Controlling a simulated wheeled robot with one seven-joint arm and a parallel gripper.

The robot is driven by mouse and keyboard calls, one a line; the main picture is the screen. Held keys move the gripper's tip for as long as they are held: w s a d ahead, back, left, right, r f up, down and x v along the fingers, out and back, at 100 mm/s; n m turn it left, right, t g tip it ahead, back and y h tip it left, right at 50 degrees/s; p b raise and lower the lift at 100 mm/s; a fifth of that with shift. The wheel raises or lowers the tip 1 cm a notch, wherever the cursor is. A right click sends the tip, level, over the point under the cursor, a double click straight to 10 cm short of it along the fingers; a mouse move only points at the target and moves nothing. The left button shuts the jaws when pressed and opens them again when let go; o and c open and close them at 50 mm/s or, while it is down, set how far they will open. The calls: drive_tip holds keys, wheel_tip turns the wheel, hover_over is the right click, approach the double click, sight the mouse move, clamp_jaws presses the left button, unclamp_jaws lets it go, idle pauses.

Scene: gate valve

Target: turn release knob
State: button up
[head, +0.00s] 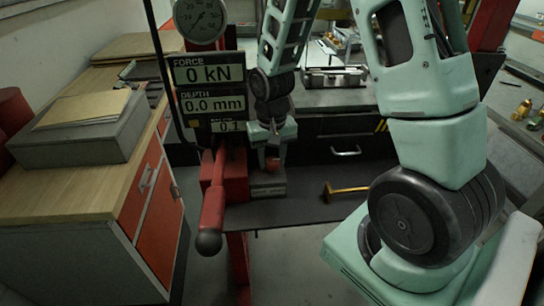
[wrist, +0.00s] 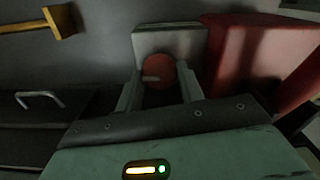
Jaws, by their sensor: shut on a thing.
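The release knob (wrist: 160,68) is a round, dull red-orange knob with a pale bar mark on its face. It sits against a grey block (wrist: 168,38) in the wrist view. My gripper (wrist: 158,88) has one finger on each side of the knob and is shut on it. In the head view my gripper (head: 271,147) points down at the knob (head: 272,164), just above the grey block (head: 268,187). My fingers partly hide the knob there. A red housing (wrist: 262,55) stands close beside the block.
A red lever (head: 213,195) with a black ball end hangs left of my gripper. Displays (head: 209,85) read 0 kN and 0.0 mm, under a round gauge (head: 200,16). A yellow-handled hammer (head: 346,190) lies on the dark bench at right. A wooden-topped cabinet (head: 75,185) stands left.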

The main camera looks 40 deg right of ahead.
sight(272, 159)
drive_tip(key=o, duration=1)
wheel_tip(272, 159, up, 18)
drive_tip(key=b, duration=0.2)
drive_tip(key=shift+f+b, duration=0.25)
drive_tip(key=shift+b, duration=0.05)
